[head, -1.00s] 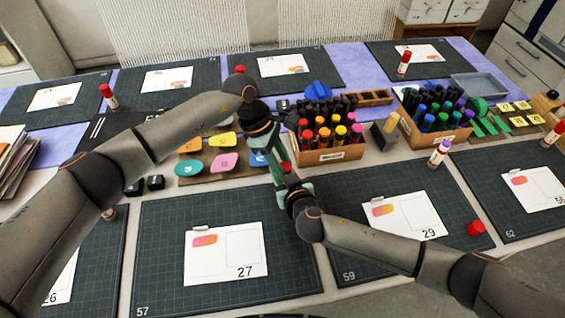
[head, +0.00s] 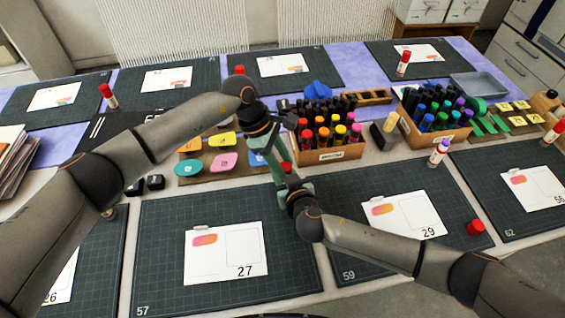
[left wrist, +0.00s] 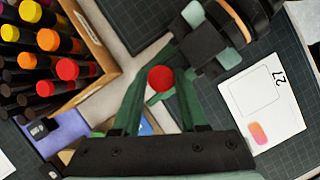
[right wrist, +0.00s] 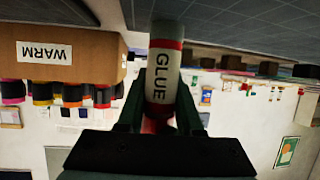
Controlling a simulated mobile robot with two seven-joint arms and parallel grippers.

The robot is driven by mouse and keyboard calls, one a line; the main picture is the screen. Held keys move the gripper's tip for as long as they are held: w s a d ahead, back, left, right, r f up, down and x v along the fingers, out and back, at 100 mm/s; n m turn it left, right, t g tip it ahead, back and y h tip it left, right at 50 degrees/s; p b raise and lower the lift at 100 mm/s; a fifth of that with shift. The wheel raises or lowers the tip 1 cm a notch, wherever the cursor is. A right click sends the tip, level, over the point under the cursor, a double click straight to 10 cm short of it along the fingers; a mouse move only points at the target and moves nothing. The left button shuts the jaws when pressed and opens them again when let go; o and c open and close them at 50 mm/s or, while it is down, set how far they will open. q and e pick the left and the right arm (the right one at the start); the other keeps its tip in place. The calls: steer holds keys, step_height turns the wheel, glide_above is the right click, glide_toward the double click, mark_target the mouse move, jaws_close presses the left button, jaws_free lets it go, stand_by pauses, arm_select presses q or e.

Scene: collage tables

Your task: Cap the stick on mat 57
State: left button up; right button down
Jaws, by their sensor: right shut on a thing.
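Mat 57 (head: 160,285) is the dark gridded mat at the front middle. It carries a white card numbered 27 (head: 200,265). My right gripper (right wrist: 158,110) is shut on a white glue stick (right wrist: 165,75) with a red band. In the left wrist view a round red cap (left wrist: 160,78) shows end-on, in line with the stick. In the head view the red cap (head: 286,167) shows between my grippers. My left gripper (left wrist: 160,90) is open, with its fingers on either side of the cap and gaps visible. Whether the cap is fully seated is hidden.
A marker box (head: 340,154) stands just behind the grippers. A sticky-note board (head: 206,178) lies to their left. Mat 57's front is clear.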

arm_select(q)
steer(key=shift+s+a+f, duration=0.25)
steer(key=shift+f, duration=0.35)
steer(key=shift+s+a+f, duration=0.2)
steer(key=shift+f, duration=0.35)
arm_select(e)
steer(key=shift+w+a+r, duration=0.2)
steer(key=shift+a+r, duration=0.15)
steer(key=shift+r, duration=0.3)
steer(key=shift+w+d+f, duration=0.1)
steer(key=shift+d+f, duration=0.05)
steer(key=shift+d, duration=0.1)
arm_select(q)
steer(key=v, duration=0.4)
steer(key=shift+w+d, duration=0.1)
steer(key=shift+w, duration=0.05)
arm_select(e)
steer(key=shift+d+f, duration=0.1)
steer(key=shift+f, duration=0.1)
arm_select(q)
steer(key=shift+r, duration=0.1)
steer(key=shift+d+r, duration=0.1)
steer(key=shift+d, duration=0.1)
steer(key=c, duration=0.4)
steer(key=shift+c, duration=0.2)
steer(key=shift+d, duration=0.15)
arm_select(e)
steer(key=shift+f, duration=0.1)
